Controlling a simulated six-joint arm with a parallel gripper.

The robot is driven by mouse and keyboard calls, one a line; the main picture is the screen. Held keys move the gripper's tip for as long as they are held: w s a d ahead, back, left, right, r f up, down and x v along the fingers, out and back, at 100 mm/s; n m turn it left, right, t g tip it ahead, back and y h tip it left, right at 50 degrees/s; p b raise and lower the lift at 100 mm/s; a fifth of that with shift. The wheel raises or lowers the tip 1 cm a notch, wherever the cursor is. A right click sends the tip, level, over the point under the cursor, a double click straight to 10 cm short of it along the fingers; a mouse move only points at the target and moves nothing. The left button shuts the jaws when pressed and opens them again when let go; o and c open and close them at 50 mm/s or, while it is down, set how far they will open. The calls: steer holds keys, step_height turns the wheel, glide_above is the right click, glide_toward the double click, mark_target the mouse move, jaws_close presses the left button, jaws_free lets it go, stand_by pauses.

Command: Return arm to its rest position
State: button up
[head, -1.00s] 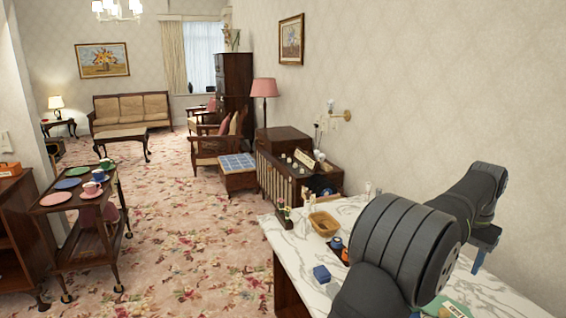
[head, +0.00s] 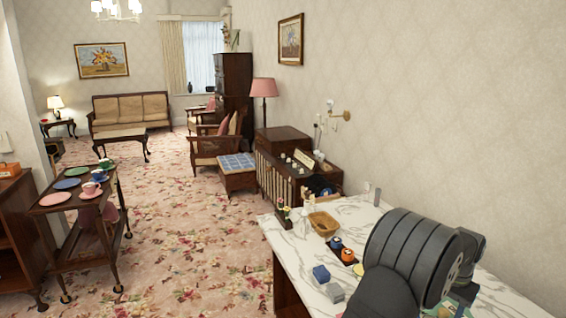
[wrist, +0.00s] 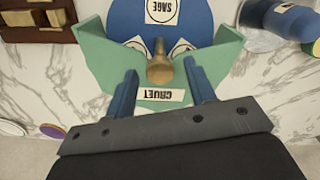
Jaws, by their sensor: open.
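My gripper (wrist: 160,82) shows in the wrist view with its two blue fingers apart and nothing between them. Just past the fingertips is a brown rounded knob (wrist: 159,66); I cannot tell its distance from them. Behind it is a green holder (wrist: 104,60) with a "CRUET" label, and a blue piece (wrist: 200,22) labelled "SAGE". In the head view my arm covers the right part of the marble-topped counter (head: 300,262), and my gripper is hidden behind it.
On the counter are a wicker basket (head: 323,223), a blue block (head: 321,273), a grey block (head: 334,292), and a blue jar (head: 335,244) beside an orange-topped jar (head: 347,255). A patterned wall (head: 450,120) stands behind. The wrist view shows a dark wooden rack (wrist: 40,18).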

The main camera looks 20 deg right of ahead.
steer(key=n, duration=0.4)
steer(key=shift+n, duration=0.3)
steer(key=n, duration=0.4)
steer(key=shift+n, duration=0.3)
steer(key=shift+r, duration=1.8)
